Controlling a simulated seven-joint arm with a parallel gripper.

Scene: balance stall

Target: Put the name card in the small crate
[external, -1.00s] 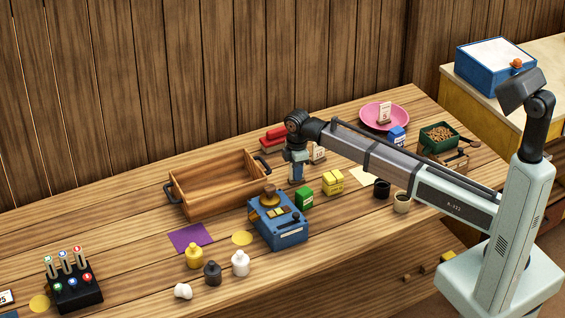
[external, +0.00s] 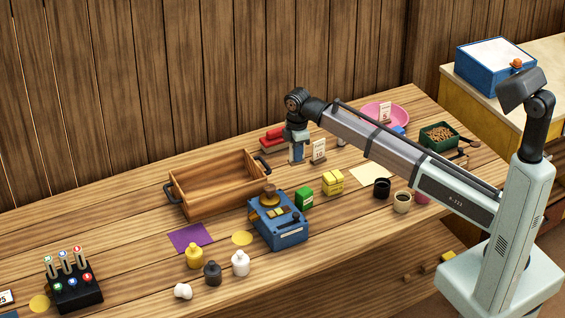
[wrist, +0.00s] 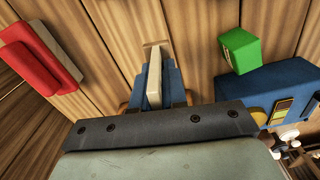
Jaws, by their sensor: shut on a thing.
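My gripper (external: 297,152) is shut on a thin cream slab, which I take to be the name card (wrist: 154,80). In the wrist view it sits between the blue fingers, with a tan piece at its far end. In the external view the fingers mostly hide it, and its writing does not show. The gripper is raised above the table, right of the small crate. The small crate (external: 190,211) is wooden, open and empty, with dark handles at both ends.
A green box (external: 304,198), yellow block (external: 333,182) and blue device (external: 282,236) stand in front.

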